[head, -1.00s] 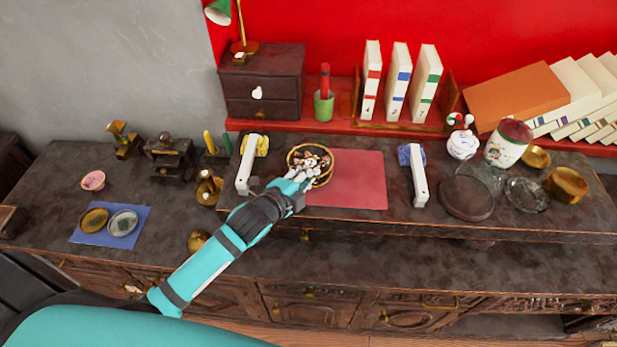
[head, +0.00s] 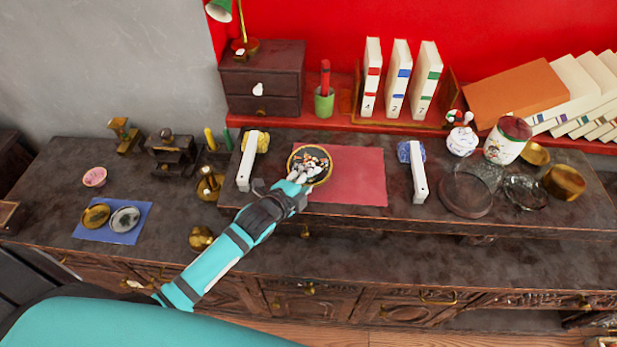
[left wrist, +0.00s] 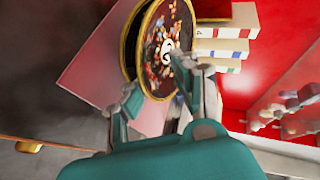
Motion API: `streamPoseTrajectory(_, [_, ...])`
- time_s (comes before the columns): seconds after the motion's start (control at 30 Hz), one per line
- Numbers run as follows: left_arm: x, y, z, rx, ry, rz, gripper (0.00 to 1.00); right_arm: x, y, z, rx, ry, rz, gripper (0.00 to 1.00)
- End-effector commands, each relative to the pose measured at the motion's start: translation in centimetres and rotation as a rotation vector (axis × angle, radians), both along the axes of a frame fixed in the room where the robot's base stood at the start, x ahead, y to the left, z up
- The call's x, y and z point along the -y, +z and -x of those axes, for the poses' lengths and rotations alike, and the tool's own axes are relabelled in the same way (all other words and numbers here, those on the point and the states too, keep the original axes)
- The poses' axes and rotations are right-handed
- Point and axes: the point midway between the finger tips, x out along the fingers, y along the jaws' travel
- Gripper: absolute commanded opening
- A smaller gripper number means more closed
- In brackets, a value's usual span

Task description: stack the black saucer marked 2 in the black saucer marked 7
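A black saucer with a gold rim and a colourful pattern (head: 322,157) lies at the left edge of the red mat. In the left wrist view its face (left wrist: 160,40) carries a white round mark whose number I cannot read surely. A second gold rim (left wrist: 126,40) shows close behind it, which looks like another saucer directly under it. My left gripper (head: 300,175) is at the saucer's near left edge. Its fingers (left wrist: 158,84) stand apart, one over the face and one outside the rim. My right gripper is out of view.
The red mat (head: 355,180) is bare to the right. Numbered books (head: 397,80) and a green cup (head: 324,103) stand behind. A blue mat (head: 90,232) with two small dishes lies at left.

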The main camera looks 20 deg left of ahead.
Motion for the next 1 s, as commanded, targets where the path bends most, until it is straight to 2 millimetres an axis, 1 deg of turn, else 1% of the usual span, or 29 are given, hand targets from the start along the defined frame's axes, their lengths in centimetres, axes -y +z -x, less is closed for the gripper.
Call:
streamPoseTrajectory(0.17, [-0.1, -0.1, 0.2, -0.003, 0.001, -0.001, 0.30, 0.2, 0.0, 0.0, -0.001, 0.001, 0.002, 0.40])
streamPoseTrajectory(0.27, [-0.3, 0.1, 1.1, -0.003, 0.000, -0.001, 0.30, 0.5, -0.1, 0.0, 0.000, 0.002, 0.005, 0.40])
streamPoseTrajectory(0.37, [-0.6, 0.7, 2.6, -0.003, 0.000, -0.003, 0.30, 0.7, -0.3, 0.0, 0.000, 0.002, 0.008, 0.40])
streamPoseTrajectory(0.6, [-1.6, 2.5, 7.4, -0.003, 0.001, -0.002, 0.30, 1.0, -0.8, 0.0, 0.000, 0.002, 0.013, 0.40])
streamPoseTrajectory(0.7, [-1.8, 3.2, 9.0, -0.003, 0.000, -0.002, 0.30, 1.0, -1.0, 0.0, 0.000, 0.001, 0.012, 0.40])
streamPoseTrajectory(0.83, [-2.2, 3.7, 10.4, -0.002, 0.001, -0.001, 0.30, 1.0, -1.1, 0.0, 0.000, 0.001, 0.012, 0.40])
streamPoseTrajectory(1.0, [-2.3, 4.1, 11.0, 0.000, 0.001, 0.000, 0.30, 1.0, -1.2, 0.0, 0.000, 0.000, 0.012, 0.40])
